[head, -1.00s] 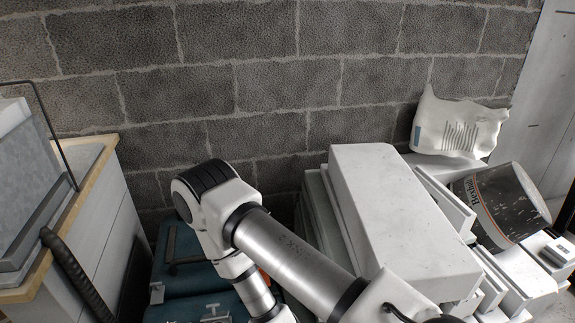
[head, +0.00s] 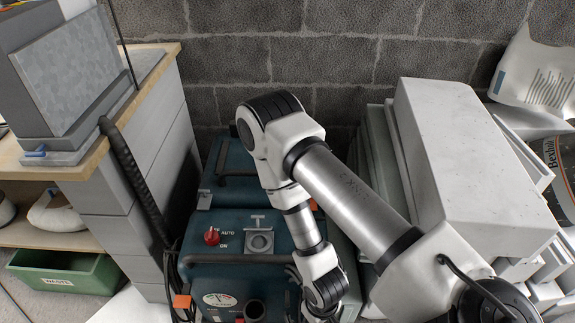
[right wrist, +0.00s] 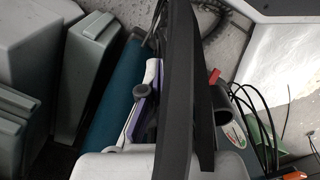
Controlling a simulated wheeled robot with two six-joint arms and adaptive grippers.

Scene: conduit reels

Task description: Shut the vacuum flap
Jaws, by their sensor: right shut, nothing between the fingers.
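The vacuum (head: 290,235) is a teal machine on the floor by the block wall. Its top carries a red knob (head: 212,236) with AUTO and ON marks, a grey square fitting with a T-shaped piece (head: 260,240), a round gauge (head: 219,300) and a dark round port (head: 254,310). I cannot tell which part is the flap. My right arm reaches down over the vacuum's right side, hiding part of it. In the right wrist view my right gripper (right wrist: 182,20) shows as long dark fingers, shut and empty, with teal casing behind. My left gripper is out of view.
A pale block stack (head: 470,150) stands right of the vacuum, close to my right arm. A wood-topped bench (head: 150,85) with a dark ribbed hose (head: 125,155) stands left. A green bin (head: 65,272) sits under the bench. A white bag (head: 540,70) lies at upper right.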

